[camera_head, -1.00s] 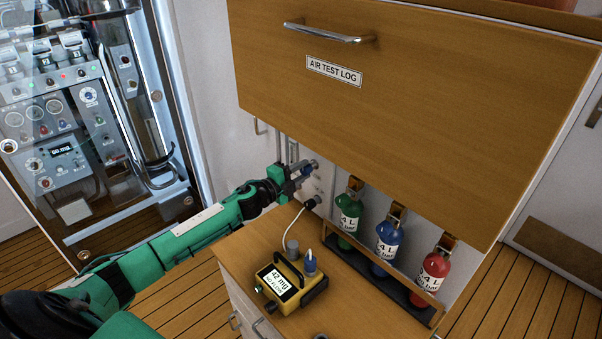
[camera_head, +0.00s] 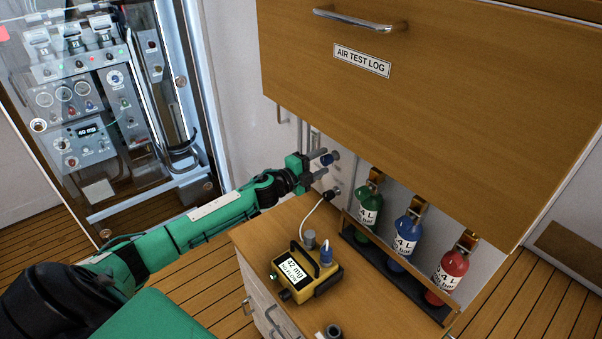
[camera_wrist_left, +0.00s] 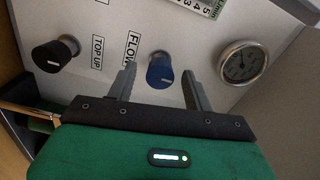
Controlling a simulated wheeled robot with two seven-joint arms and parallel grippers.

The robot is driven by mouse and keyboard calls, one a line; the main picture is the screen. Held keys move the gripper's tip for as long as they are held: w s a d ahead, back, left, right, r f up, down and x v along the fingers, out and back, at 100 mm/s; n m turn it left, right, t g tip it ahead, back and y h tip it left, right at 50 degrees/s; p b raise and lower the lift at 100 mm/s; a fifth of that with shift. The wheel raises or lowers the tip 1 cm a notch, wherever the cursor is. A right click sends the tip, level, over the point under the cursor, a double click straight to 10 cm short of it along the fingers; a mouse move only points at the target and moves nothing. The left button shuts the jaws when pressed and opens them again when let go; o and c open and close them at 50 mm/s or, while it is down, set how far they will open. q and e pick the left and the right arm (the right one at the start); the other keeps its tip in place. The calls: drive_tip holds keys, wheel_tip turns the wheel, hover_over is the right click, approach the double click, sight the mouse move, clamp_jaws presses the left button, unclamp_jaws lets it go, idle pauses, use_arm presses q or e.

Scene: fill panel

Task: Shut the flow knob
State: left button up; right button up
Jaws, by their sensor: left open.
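The flow knob (camera_wrist_left: 160,72) is a blue knob with a white mark, next to the label "FLOW" on a pale panel in the left wrist view. In the head view it shows as a small blue knob (camera_head: 325,160) beyond the counter. My left gripper (camera_head: 323,163) is open at the panel. In the left wrist view its two fingers (camera_wrist_left: 158,78) stand on either side of the blue knob, with visible gaps. I cannot tell how deep they reach around it. My right gripper is not in view.
A black knob (camera_wrist_left: 56,54) by the "TOP UP" label and a round gauge (camera_wrist_left: 243,62) flank the flow knob. On the counter stand a yellow meter (camera_head: 303,273) with a hose and a rack of green, blue and red bottles (camera_head: 407,241). A wooden cabinet (camera_head: 430,110) overhangs.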

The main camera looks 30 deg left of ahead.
use_arm(q)
drive_tip(key=b+v, duration=0.3)
drive_tip(key=v, duration=1)
drive_tip(key=shift+b, duration=0.3)
